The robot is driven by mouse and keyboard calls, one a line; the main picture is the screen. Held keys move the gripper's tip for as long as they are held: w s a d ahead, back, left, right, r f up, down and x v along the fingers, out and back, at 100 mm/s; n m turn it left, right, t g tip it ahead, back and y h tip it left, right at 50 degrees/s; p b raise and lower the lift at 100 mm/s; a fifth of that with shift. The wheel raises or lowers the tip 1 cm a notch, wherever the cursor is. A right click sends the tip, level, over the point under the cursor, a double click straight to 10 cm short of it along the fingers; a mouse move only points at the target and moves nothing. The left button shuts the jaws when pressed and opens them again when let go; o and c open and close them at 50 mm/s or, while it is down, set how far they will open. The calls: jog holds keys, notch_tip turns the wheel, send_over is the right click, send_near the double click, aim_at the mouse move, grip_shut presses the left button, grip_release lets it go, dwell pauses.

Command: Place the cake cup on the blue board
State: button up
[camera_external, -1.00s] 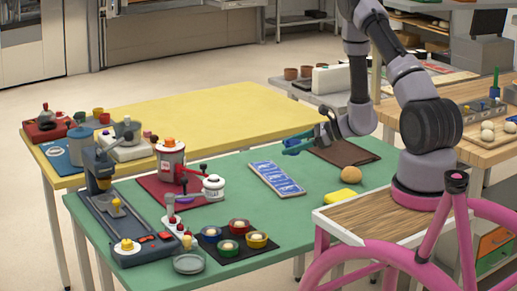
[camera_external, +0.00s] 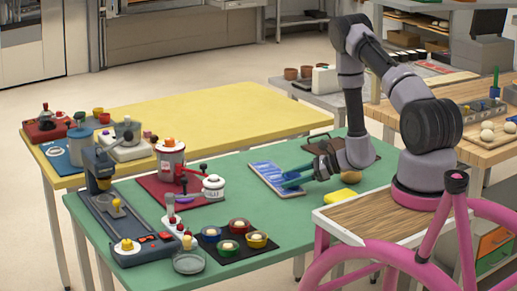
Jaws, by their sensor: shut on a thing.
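The blue board (camera_external: 262,172) lies flat on the green table, a narrow panel with pale markings and a light edge. My gripper (camera_external: 288,181) has come down low over its right part, with blue-green fingers pointing left. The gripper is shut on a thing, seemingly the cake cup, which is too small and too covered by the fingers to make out. I cannot tell whether the held thing touches the board. Several coloured cups with pale tops stand on a black mat (camera_external: 222,254) at the table's front.
A yellow sponge-like block (camera_external: 342,195) lies right of the board. A brown mat (camera_external: 316,148) lies behind my gripper. Green table is clear between board and black mat.

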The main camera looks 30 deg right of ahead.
jog(key=shift+f, duration=0.1)
jog(key=o, duration=1.3)
